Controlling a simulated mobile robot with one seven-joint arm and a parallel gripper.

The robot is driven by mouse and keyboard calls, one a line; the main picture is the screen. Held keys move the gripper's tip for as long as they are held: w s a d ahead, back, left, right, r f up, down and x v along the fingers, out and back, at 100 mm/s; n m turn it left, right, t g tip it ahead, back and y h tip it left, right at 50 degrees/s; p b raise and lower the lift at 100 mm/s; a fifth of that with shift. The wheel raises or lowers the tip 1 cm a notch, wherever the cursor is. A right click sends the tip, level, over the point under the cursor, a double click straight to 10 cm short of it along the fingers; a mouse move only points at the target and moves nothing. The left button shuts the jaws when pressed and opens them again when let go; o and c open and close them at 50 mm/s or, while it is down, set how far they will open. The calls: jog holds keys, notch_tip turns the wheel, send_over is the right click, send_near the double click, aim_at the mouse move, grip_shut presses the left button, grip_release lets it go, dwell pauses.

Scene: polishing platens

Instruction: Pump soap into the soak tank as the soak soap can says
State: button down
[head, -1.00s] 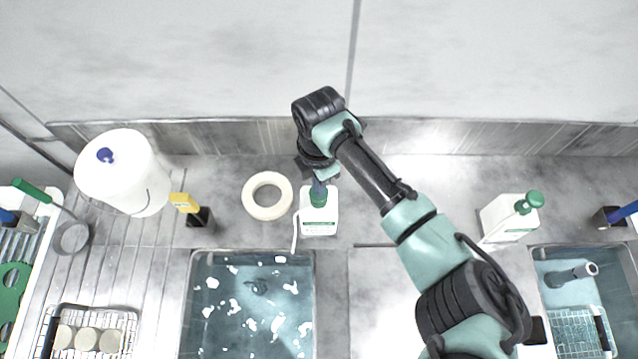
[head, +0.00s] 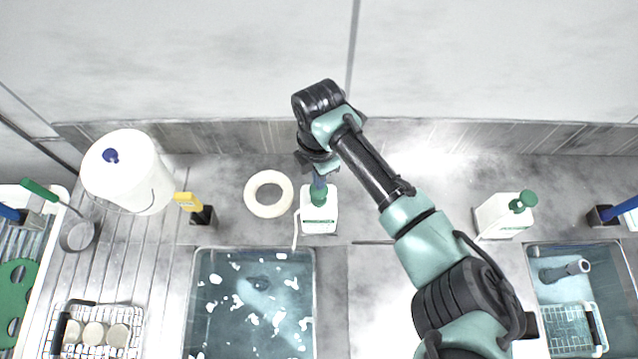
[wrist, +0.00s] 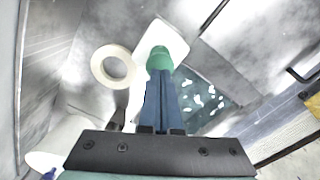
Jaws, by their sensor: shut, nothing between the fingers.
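A white soap can (head: 319,218) with a green pump head (head: 318,195) stands on the steel counter behind the left tank; its thin white spout points toward that tank. The tank (head: 254,250) holds bluish water with white foam patches. My gripper (head: 319,182) is shut and empty, its blue fingertips at the pump head from above. In the wrist view the shut fingers (wrist: 161,85) meet the green pump head (wrist: 159,56) over the white can (wrist: 165,36). Whether they press on it is hard to tell. The can's label is too small to read.
A white tape-like ring (head: 249,200) lies left of the can. A white bucket (head: 125,175) and a yellow-handled brush (head: 188,202) stand further left. A second green-topped can (head: 497,215) and a second tank (head: 528,275) are at right.

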jog(key=shift+f, duration=0.15)
jog(key=shift+f+b, duration=1.2)
jog(key=shift+f, duration=0.35)
jog(key=shift+r, duration=0.2)
jog(key=shift+r+p, duration=1.55)
